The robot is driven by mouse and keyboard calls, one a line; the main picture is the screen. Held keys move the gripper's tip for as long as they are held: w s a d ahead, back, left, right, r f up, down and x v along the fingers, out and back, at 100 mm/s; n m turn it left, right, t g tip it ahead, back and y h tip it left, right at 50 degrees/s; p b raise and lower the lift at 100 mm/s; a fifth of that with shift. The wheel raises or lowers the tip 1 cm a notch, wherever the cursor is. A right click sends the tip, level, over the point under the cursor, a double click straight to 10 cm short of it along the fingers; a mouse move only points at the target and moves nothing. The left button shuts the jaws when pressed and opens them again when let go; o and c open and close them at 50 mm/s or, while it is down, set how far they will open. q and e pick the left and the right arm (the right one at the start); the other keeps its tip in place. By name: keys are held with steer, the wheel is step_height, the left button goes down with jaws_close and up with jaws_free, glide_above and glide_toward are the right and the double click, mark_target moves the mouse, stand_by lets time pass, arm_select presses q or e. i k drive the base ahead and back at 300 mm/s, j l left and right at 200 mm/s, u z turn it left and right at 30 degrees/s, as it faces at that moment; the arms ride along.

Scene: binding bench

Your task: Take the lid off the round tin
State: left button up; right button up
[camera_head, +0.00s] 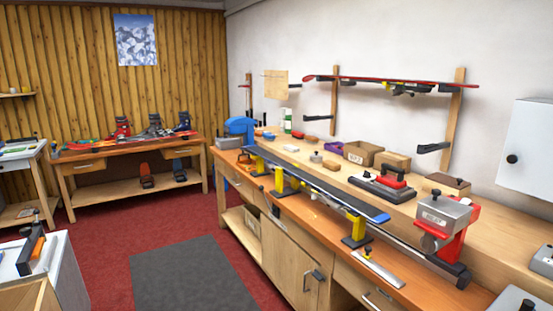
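I cannot make out a round tin with a lid for certain in the head view. Several small items stand on the long workbench (300,222), too small to identify surely. Neither of my grippers is in view.
A ski (325,190) lies along the bench on yellow and red vises. A red-handled iron (391,178), open boxes (362,153) and a blue machine (240,126) stand there. A wall cabinet (528,148) hangs at right. A grey mat (190,275) lies on clear red floor.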

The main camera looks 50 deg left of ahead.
mark_target(316, 156)
steer(key=u, duration=1.25)
steer(key=i+j+u, duration=0.6)
steer(key=i+u, duration=0.3)
steer(key=i+j, duration=0.15)
steer(key=i, duration=0.35)
steer(key=i+j+z, duration=0.1)
steer(key=i, duration=0.35)
steer(key=i+j, duration=0.2)
steer(key=i, duration=0.3)
steer(key=i+j+z, duration=0.1)
steer(key=z, duration=0.35)
steer(key=i+j+z, duration=0.2)
steer(key=z, duration=0.25)
steer(key=i+j+z, duration=0.3)
steer(key=z, duration=0.15)
steer(key=i+j+z, duration=0.1)
steer(key=j+z, duration=0.2)
steer(key=z, duration=0.15)
